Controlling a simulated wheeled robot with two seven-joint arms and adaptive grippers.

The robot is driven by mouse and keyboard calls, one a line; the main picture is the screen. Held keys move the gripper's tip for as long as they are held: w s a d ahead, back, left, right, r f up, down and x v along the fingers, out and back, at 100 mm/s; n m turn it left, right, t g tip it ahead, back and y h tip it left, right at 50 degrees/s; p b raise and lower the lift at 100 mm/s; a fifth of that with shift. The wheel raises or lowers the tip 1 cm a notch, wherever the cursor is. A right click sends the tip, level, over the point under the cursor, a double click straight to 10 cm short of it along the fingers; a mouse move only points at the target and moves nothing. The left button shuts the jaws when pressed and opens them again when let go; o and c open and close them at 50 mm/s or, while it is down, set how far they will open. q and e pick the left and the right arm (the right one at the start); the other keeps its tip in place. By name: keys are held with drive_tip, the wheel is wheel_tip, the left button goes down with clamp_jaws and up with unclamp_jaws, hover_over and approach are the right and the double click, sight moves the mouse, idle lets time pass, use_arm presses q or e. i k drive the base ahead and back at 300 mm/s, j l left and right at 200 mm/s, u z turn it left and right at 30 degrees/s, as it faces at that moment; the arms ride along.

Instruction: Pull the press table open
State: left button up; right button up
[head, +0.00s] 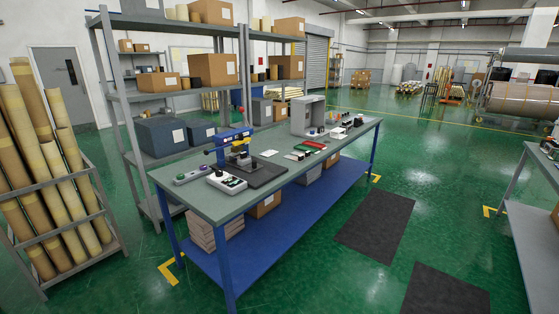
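A small blue press (222,143) stands on the left part of a long workbench (205,200) with a grey-green top. A small grey block with dark parts (242,161) sits under and beside the press frame; it may be the press table, but it is too small to tell, or to say whether it is open. A dark mat or plate (268,174) lies on the bench at the press. A white control box (226,181) with buttons is in front of it. Neither of my grippers is in view.
A grey strip with buttons (192,174) lies left of the press. A grey open box (308,116) and small items stand toward the bench's far end. Shelves with cartons (213,69) rise behind. A rack of rolls (50,160) is left. Green floor with dark mats (376,222) is free right.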

sight(247, 166)
drive_tip(key=i, duration=1.95)
drive_tip(key=z, duration=0.35)
